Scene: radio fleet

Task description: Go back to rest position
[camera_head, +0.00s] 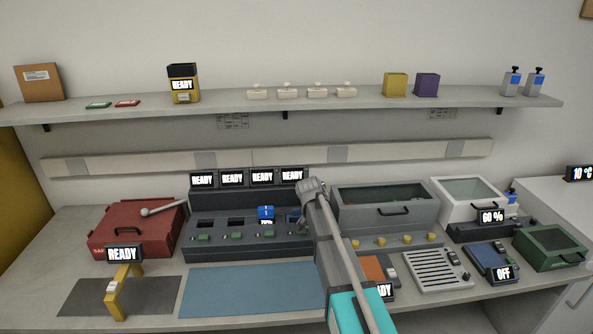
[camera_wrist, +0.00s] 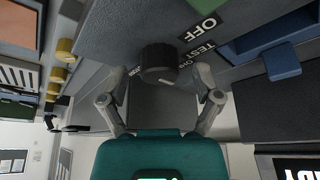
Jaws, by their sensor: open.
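My gripper (camera_wrist: 161,85) is open in the wrist view, its two grey fingers spread on either side of a black knob (camera_wrist: 158,62). The knob sits on a dark panel (camera_wrist: 120,25) marked OFF and TEST. I cannot tell whether the fingers touch it; nothing shows held between them. A teal block fills the bottom middle of the wrist view. In the head view my arm reaches up from the bottom over the bench, its grey end beside the dark charger station (camera_head: 225,243).
A blue block (camera_head: 265,213) sits in the charger station. A red toolbox (camera_head: 130,238) stands left, a grey lidded box (camera_head: 385,213) right of my arm. A blue mat (camera_head: 240,290) lies clear in front. A shelf (camera_head: 220,105) runs above, and a yellow stand (camera_head: 118,292) rises front left.

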